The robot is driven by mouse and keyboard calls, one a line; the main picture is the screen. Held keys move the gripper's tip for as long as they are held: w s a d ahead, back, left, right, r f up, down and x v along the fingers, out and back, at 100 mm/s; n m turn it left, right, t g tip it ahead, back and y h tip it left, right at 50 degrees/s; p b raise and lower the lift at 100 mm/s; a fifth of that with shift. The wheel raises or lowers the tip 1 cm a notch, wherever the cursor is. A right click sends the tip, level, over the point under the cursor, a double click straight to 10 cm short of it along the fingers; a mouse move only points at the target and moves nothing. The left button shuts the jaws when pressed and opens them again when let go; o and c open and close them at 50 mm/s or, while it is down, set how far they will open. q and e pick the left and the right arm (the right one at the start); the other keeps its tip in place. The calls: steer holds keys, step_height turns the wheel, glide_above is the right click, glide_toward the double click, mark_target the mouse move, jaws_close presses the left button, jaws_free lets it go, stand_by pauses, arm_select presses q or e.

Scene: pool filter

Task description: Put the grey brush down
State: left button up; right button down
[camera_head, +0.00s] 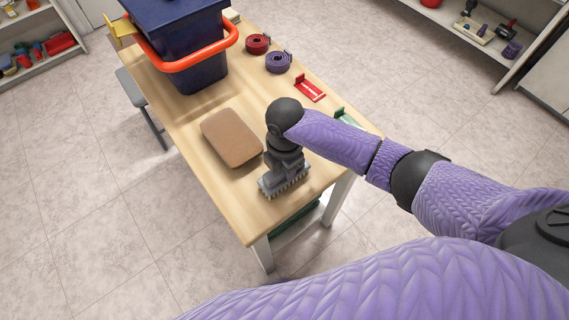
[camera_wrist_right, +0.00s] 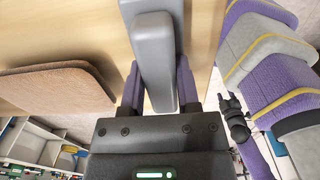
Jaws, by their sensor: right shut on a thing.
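My right gripper (camera_head: 285,166) reaches down over the near end of the wooden table and is shut on the grey brush (camera_head: 283,187). The brush's bristles point down at the tabletop; I cannot tell whether they touch it. In the right wrist view the fingers (camera_wrist_right: 160,88) stand on both sides of the brush's grey body (camera_wrist_right: 153,45). Part of the brush is hidden by the gripper in the head view.
A brown pad (camera_head: 232,137) lies just left of the brush. A dark blue bucket (camera_head: 190,60) with an orange handle stands at the far end. Two rolled straps, red (camera_head: 257,43) and purple (camera_head: 278,62), and a red item (camera_head: 310,88) lie along the right edge.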

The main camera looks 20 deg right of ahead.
steer(key=shift+f, duration=0.15)
steer(key=shift+c, duration=1.6)
jaws_free()
step_height(320, 180, up, 12)
steer(key=p, duration=0.4)
steer(key=shift+r+p, duration=0.2)
steer(key=shift+p, duration=0.15)
